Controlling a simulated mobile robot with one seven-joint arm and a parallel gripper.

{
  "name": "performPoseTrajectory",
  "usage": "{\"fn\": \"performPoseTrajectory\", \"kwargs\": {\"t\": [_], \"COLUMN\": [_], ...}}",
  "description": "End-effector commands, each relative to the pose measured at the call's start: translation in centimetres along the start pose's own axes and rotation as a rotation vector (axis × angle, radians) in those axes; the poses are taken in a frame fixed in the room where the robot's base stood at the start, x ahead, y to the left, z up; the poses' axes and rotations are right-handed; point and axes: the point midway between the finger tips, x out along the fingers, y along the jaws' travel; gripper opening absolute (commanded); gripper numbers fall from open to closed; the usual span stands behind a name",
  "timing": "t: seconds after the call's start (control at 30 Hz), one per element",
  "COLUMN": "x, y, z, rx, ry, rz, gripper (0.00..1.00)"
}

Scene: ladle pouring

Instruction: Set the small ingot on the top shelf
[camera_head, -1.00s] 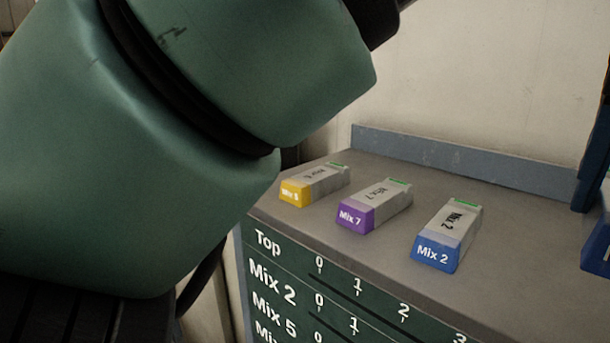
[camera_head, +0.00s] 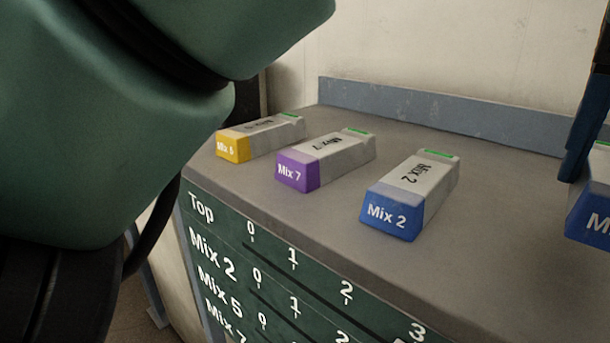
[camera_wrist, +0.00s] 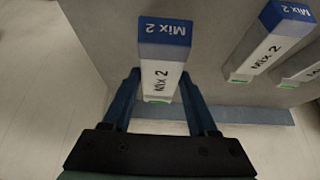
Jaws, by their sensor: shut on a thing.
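A grey ingot with a blue end marked Mix 2 (camera_wrist: 161,72) is between the blue fingers of my gripper (camera_wrist: 160,80) in the wrist view. The fingers are shut on its sides, and its blue end points away from the palm. In the head view this held ingot (camera_head: 592,215) is cut by the right edge, below a blue finger (camera_head: 585,135). The grey shelf top (camera_head: 290,215) lies beside and below it. I cannot tell how far it is above the surface.
A second Mix 2 ingot (camera_head: 412,194), a purple-ended Mix 7 ingot (camera_head: 325,161) and a yellow-ended ingot (camera_head: 260,138) stand in a row on the shelf top. A low blue-grey lip (camera_head: 440,112) runs behind. A green chart (camera_head: 270,270) is on the front.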

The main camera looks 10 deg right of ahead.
Motion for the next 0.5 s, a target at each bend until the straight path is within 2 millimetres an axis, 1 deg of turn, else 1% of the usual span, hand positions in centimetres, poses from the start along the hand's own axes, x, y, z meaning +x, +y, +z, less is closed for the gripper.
{"fn": "performPoseTrajectory", "kwargs": {"t": [0.03, 0.17, 0.4, 0.5], "x": [0.5, 0.9, 3.3, 3.8], "y": [0.0, 0.0, 0.0, 0.0], "z": [0.2, 0.5, 1.9, 2.1], "rx": [0.000, 0.001, 0.000, 0.000], "ry": [0.004, 0.004, 0.003, 0.003], "rz": [-0.001, -0.001, -0.001, -0.001], "gripper": [0.00, 0.00, 0.00, 0.00]}}
